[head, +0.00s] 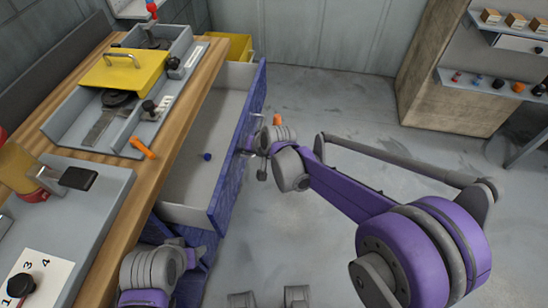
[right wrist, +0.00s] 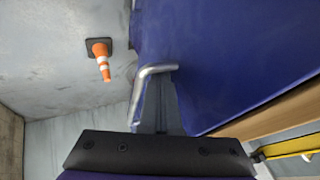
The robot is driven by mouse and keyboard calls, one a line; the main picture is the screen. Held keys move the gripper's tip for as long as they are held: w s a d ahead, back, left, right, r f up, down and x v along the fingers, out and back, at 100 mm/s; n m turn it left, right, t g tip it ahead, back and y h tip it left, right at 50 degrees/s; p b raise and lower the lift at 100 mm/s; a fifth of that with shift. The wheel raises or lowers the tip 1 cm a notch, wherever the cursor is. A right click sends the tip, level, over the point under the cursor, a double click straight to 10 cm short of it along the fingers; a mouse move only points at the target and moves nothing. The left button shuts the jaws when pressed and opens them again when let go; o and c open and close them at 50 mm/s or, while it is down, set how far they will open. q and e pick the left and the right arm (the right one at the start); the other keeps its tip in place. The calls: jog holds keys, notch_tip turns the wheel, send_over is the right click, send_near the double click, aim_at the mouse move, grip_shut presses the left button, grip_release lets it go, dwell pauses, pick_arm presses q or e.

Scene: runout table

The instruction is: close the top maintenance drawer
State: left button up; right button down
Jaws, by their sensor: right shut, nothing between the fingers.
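The top maintenance drawer stands pulled open from the bench, with a blue front (head: 240,145) and a grey inside (head: 208,135). A small dark blue round thing (head: 207,157) lies in it. In the right wrist view the blue drawer front (right wrist: 230,60) fills the right side, with a bent metal handle (right wrist: 150,75) at its edge. My right gripper (head: 247,152) is at the outer face of the drawer front, by the handle. Its fingers (right wrist: 166,105) are shut and empty, close beside the handle; whether they touch is unclear.
The wooden bench top (head: 178,125) carries grey trays, a yellow lid (head: 125,70) and an orange-handled tool (head: 142,147). An orange cone (right wrist: 101,55) stands on the floor beyond the drawer. Shelves (head: 495,85) are at the far right. The floor to the right of the drawer is mostly clear.

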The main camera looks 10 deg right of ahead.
jog(key=w+a, duration=0.1)
jog(key=a, duration=0.4)
jog(key=w+a, duration=0.2)
jog(key=a, duration=0.3)
jog(key=w+a, duration=0.1)
jog(key=a, duration=0.4)
jog(key=shift+w+a+p, duration=0.15)
jog(key=shift+w+p, duration=0.2)
jog(key=shift+a+r, duration=0.1)
jog(key=shift+a, duration=0.05)
